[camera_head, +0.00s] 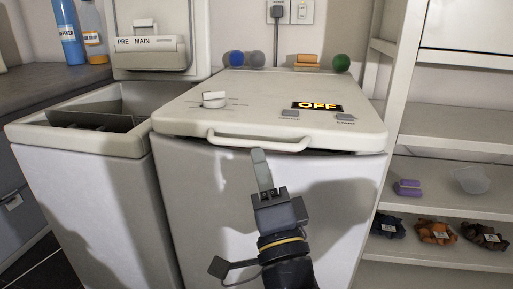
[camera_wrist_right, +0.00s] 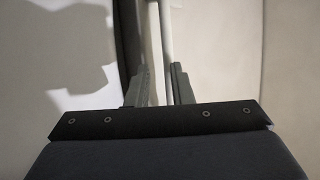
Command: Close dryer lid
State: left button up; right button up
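The dryer (camera_head: 250,215) is the white toploader in the middle. Its lid (camera_head: 255,92) is down or nearly down, with a dark narrow gap under its front edge at the right. The lid carries a knob, two buttons and a display reading OFF. A curved white handle (camera_head: 258,142) runs along the lid's front. My right gripper (camera_head: 261,160) is upright in front of the dryer, its tips just below the handle. In the right wrist view its two fingers (camera_wrist_right: 160,82) are apart, with a pale bar between them; I cannot tell whether they touch it. My left gripper is not in view.
A second toploader (camera_head: 95,140) stands at left with its lid (camera_head: 150,35) raised. Several balls and a stack of orange items sit behind the dryer lid. Bottles (camera_head: 68,35) stand back left.

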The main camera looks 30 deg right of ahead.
jog(key=shift+v, duration=2)
jog(key=shift+s+r, duration=0.1)
jog(key=shift+r, duration=0.05)
jog(key=w+a+f+n+g+y+p, duration=0.1)
jog(key=w+f+n+g+y, duration=0.1)
jog(key=f+n+g+y, duration=0.3)
jog(key=w+a+f+n+g+y+p, duration=0.1)
jog(key=w+a+f+n+g+y, duration=0.1)
jog(key=f+n+y, duration=0.3)
jog(key=s+d+f+n+g+p, duration=0.2)
jog(key=s+d+f+n+g, duration=0.2)
jog(key=s+f+n+g, duration=0.5)
notch_tip(320, 180, up, 36)
jog(key=s+m+g+p, duration=0.1)
jog(key=m+p, duration=0.1)
jog(key=p, duration=3.5)
jog(key=shift+s+a+p, duration=0.15)
jog(key=shift+s+p, duration=0.2)
jog(key=shift+p, duration=0.05)
